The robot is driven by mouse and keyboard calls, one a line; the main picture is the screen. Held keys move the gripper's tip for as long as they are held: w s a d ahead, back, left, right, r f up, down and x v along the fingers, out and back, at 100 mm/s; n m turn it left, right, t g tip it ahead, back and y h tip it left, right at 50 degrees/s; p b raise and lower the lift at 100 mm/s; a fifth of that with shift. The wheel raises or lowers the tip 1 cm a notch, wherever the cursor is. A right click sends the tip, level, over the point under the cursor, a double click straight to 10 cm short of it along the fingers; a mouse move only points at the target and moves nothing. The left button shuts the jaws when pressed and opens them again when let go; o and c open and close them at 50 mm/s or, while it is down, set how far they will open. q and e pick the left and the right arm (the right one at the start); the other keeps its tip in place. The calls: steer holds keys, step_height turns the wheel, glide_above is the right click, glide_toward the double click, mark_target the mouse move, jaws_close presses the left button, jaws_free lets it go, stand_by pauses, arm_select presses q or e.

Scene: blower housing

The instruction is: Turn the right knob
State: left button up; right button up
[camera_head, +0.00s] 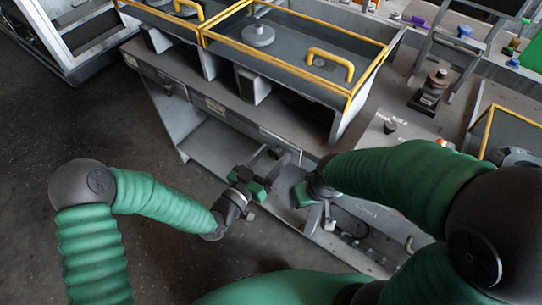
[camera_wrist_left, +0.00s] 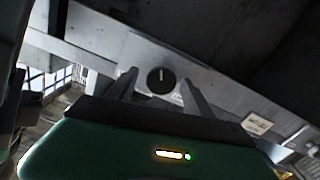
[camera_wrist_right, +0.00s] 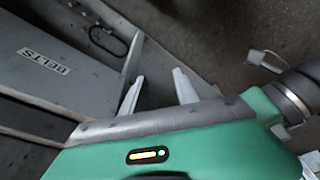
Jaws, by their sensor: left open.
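A round black knob (camera_wrist_left: 161,80) with a white pointer line sits on a grey front rail in the left wrist view. The line stands nearly upright. My left gripper (camera_wrist_left: 160,92) is open, with one finger on either side of the knob; I cannot tell whether they touch it. In the head view my left gripper (camera_head: 276,163) is at the bench's front edge, where the knob is hard to make out. Another dark knob (camera_head: 168,90) shows farther left on the bench front. My right gripper (camera_wrist_right: 158,90) is open and empty, low before the bench.
The grey workbench (camera_head: 205,88) carries yellow-railed trays (camera_head: 300,75) and a small clamp-like fixture (camera_head: 431,92). A grey box labelled BELTS (camera_wrist_right: 45,60) is close to my right gripper. A lower shelf (camera_head: 205,145) runs under the bench.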

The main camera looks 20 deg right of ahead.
arm_select(q)
steer(key=shift+a, duration=0.3)
steer(key=c, duration=0.8)
jaws_close()
steer(key=shift+r+n, duration=0.1)
steer(key=shift+n, duration=0.3)
steer(key=n+p, duration=0.1)
steer(key=n, duration=0.4)
steer(key=shift+w+a+n, duration=0.1)
steer(key=shift+n, duration=0.2)
steer(key=n, duration=0.5)
steer(key=shift+w+f+p, duration=0.1)
steer(key=shift+f+p, duration=0.1)
steer(key=shift+p, duration=0.2)
steer(key=n, duration=0.5)
steer(key=shift+f+n, duration=0.15)
steer(key=shift+n, duration=0.25)
steer(key=shift+f+n+b, duration=0.15)
steer(key=shift+n+b, duration=0.4)
steer(key=shift+n, duration=1.75)
